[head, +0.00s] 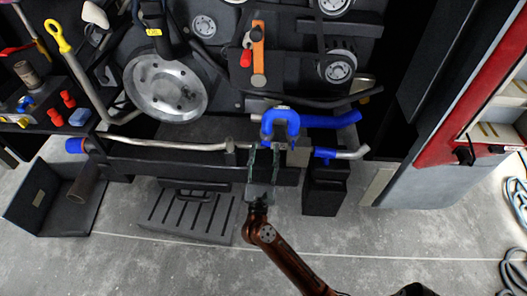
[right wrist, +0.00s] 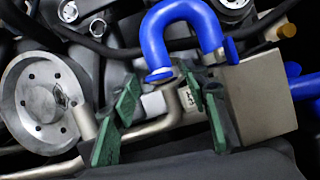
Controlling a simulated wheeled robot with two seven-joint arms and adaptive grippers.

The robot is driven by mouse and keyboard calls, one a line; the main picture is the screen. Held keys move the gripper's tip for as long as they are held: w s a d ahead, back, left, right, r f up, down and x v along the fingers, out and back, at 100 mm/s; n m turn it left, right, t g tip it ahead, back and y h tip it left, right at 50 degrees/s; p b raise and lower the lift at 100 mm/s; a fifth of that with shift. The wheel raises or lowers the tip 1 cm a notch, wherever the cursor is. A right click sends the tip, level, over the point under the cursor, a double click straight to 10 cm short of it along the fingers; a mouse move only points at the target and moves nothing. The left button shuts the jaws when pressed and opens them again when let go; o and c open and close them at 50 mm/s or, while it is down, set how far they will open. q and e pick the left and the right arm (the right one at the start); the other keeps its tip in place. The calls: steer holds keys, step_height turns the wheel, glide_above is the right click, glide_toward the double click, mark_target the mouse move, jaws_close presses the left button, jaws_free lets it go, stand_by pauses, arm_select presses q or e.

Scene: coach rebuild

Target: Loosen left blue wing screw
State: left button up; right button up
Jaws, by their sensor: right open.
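My right gripper (head: 264,158) reaches up from below to the front of the engine block. Its green-padded fingers are open and apart, and they also show in the right wrist view (right wrist: 161,108). A blue U-shaped hose (head: 280,114) stands just beyond the fingertips. In the right wrist view, a small blue piece at the hose's left end (right wrist: 159,75), possibly the left wing screw, lies between and beyond the fingers. A metal pipe (right wrist: 165,115) shows between the fingers, and I see no grip on anything. My left gripper is out of view.
A large metal pulley (head: 165,88) is left of the fingers. A metal block (right wrist: 258,95) is close on the right in the wrist view. A long metal pipe (head: 185,145) crosses the front. An open dark bin (head: 50,215) and a slotted plate (head: 185,215) lie on the floor.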

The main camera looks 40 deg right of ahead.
steer(key=shift+c, duration=0.4)
jaws_close()
